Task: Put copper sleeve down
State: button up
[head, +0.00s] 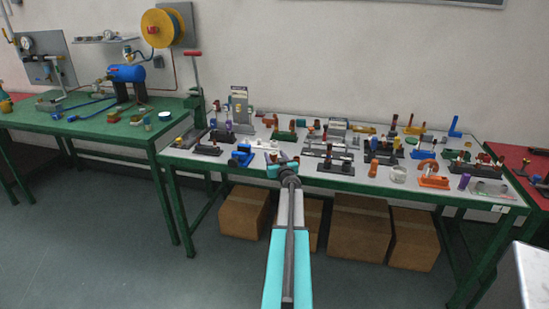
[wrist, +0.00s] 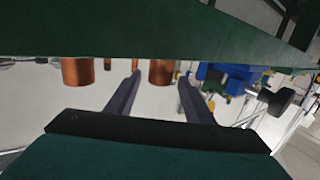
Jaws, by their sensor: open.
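My gripper (head: 273,158) is at the front edge of the middle workbench, beside a blue fixture. In the wrist view my gripper (wrist: 160,76) is open, with its two dark fingers spread apart. A copper sleeve (wrist: 162,71) shows between the fingertips, its upper part cut off by a dark green band. I cannot tell whether it touches a finger. A second copper cylinder (wrist: 77,71) shows further left, clear of the fingers. I cannot pick out the sleeve between the fingers in the head view.
The workbench (head: 270,172) is crowded with small fixtures. The blue fixture (head: 241,156) stands left of my gripper, and a black block (head: 335,166) with upright pieces stands to the right. An orange cylinder (head: 374,168) is further right. Cardboard boxes (head: 358,228) stand under the bench.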

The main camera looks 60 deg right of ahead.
jog(key=v, duration=1.1)
jog(key=shift+s+a, duration=0.3)
dwell(0.8)
jog(key=w+a+f+g+y, duration=0.1)
jog(key=w+a+f+g, duration=0.1)
jog(key=w+a+f, duration=0.5)
jog(key=w+a+f+g+y, duration=0.1)
jog(key=w+a+f+g, duration=0.15)
jog(key=a+f, duration=0.75)
jog(key=a+f+n+g+y, duration=0.1)
jog(key=a+f+g+y, duration=0.3)
jog(key=a+f, duration=1.4)
jog(key=s+a+f+n+g+y, duration=0.1)
jog(key=s+a+f+g, duration=0.2)
jog(key=a, duration=0.4)
jog(key=s+a+f+n+y, duration=0.1)
jog(key=s+a+f+n, duration=0.15)
jog(key=s+a, duration=0.4)
jog(key=s+a+f+g+y, duration=0.1)
jog(key=s+a+f+g, duration=0.15)
jog(key=a, duration=0.65)
jog(key=s+a+f+n+g+y, duration=0.2)
jog(key=s+a+n+g, duration=0.2)
jog(key=s+a, duration=1.1)
jog(key=shift+s+y, duration=0.15)
jog(key=shift+y, duration=0.25)
